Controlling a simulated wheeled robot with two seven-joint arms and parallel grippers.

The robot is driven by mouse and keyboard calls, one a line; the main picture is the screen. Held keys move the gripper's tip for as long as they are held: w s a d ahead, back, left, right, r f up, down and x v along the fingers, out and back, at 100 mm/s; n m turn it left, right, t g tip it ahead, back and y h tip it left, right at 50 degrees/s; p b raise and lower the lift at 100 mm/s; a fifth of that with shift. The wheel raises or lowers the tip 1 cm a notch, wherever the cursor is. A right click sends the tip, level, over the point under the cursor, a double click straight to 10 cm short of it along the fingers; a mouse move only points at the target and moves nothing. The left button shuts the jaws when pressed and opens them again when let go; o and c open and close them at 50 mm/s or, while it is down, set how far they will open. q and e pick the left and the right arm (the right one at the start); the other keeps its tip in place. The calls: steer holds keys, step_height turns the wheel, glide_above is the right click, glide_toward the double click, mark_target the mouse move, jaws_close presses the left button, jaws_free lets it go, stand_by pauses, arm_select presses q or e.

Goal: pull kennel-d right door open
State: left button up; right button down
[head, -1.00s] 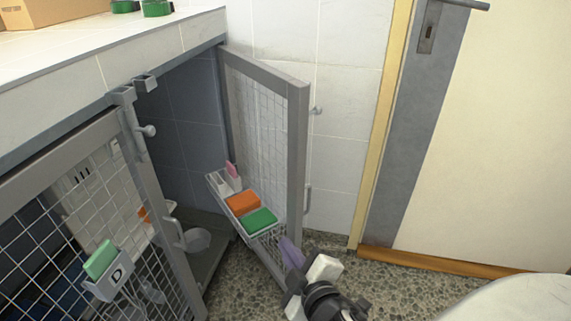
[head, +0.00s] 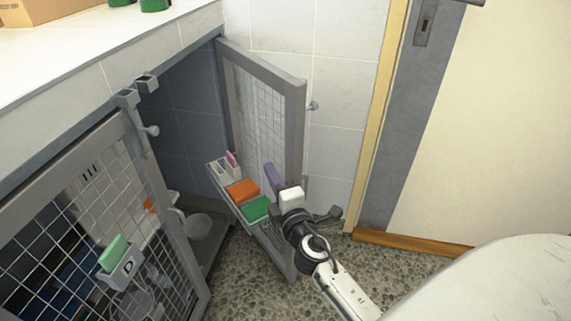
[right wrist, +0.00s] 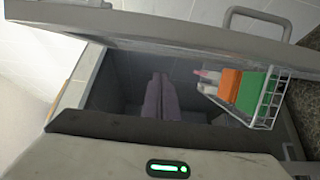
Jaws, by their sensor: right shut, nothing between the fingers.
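The right door (head: 294,130) of kennel-d stands swung wide open, a grey frame with wire mesh. A wire basket (head: 228,200) with an orange block (head: 243,190) and a green block (head: 256,208) hangs low on it. The right wrist view shows the fingers (right wrist: 160,97) together, the basket (right wrist: 264,108) and a door handle (right wrist: 258,22). Contact with the door cannot be told. My left gripper is not in view.
The kennel interior (head: 180,125) is open behind the door. A white tiled wall (head: 335,120) and a cream door (head: 490,130) are at the right. The speckled floor (head: 240,285) in front is clear. A counter (head: 70,65) runs above the kennel.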

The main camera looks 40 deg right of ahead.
mark_target(286, 168)
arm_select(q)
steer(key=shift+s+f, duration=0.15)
arm_select(e)
steer(key=shift+s+d, duration=0.1)
steer(key=shift+d, duration=1.9)
steer(key=shift+d, duration=0.15)
